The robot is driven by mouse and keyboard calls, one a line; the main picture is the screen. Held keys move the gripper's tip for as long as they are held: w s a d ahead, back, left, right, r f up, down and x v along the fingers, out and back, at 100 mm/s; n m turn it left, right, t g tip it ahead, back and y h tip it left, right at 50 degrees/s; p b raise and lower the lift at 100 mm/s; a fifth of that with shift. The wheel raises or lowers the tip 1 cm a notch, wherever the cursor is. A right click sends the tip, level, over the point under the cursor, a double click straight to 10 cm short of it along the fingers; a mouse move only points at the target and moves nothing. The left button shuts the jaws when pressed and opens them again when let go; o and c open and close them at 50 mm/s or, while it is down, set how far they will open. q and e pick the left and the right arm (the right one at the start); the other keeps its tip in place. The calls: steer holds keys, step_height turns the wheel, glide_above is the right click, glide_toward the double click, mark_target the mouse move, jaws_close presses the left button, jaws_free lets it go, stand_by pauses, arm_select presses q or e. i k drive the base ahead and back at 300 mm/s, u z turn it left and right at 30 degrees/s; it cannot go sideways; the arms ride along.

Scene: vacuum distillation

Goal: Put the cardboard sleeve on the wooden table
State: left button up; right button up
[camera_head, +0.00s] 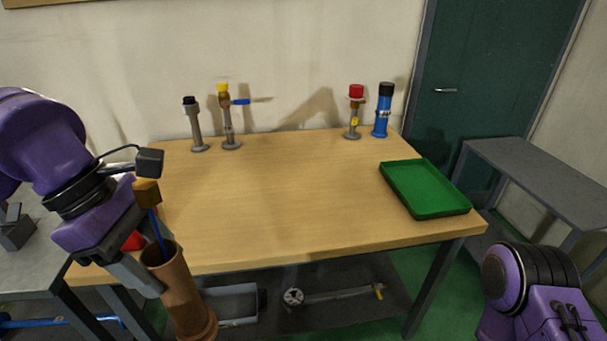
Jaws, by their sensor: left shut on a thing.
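The cardboard sleeve (182,291) is a brown, open-topped tube with a wider ring at its lower end. It is nearly upright, tilted slightly, in front of the near left edge of the wooden table (270,205). My left gripper (152,281) is shut on the sleeve near its upper part, from the left. A brown block (147,192) with a thin blue rod shows just above the sleeve's mouth; I cannot tell whether the rod goes into it. My right arm shows at the lower right, but its gripper is out of view.
Several valve-like posts stand along the table's back edge, including a yellow-topped one (226,120) and a blue one (382,112). A green tray (426,189) lies at the right. The table's middle is clear. A grey side table (530,165) stands at right.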

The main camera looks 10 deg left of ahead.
mark_target(287, 211)
steer(key=i, duration=0.95)
